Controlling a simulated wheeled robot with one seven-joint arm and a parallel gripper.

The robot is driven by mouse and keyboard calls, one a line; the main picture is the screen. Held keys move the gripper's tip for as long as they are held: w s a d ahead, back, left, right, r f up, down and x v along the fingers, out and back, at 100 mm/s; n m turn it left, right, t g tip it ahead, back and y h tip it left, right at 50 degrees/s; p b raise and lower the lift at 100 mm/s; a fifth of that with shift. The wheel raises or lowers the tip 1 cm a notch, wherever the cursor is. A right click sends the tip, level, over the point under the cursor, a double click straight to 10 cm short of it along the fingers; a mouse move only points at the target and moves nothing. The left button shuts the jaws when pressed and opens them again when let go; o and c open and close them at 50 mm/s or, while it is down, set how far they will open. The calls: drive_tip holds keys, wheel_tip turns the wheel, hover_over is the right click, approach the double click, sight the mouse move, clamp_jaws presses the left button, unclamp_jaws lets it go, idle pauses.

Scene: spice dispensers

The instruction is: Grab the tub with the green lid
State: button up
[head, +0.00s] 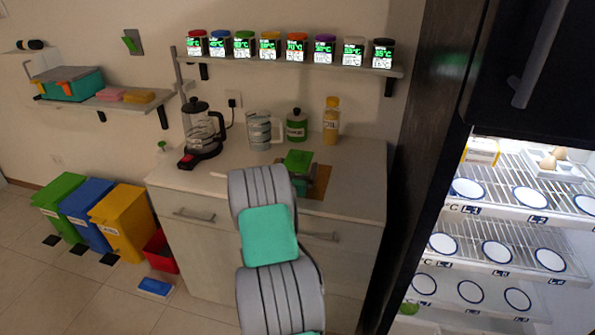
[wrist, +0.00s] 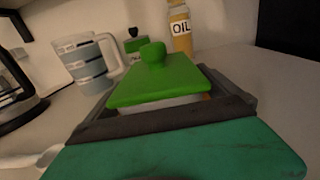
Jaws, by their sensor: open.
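The tub with the green lid (wrist: 160,86) is close in front of my gripper in the wrist view. Its lid is square with a round knob, and a strip of pale tub wall shows under it. The green lid (head: 298,159) also shows in the head view, on the counter. My gripper (head: 304,178) is open, with dark fingers to the left and right of the tub. Whether the fingers touch it I cannot tell. My arm and gripper hide most of the tub body in the head view.
Behind stand a measuring jug (head: 259,131), a green jar (head: 296,125) and an oil bottle (head: 331,120). A coffee maker (head: 203,133) is left. A wooden board (head: 320,182) lies beside my gripper. Spice dispensers (head: 270,46) line the shelf above; an open fridge (head: 500,215) is right.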

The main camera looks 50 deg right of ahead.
drive_tip(key=c, duration=2)
drive_tip(key=shift+d+r, duration=0.1)
drive_tip(key=shift+c, duration=0.6)
drive_tip(key=shift+r, duration=0.1)
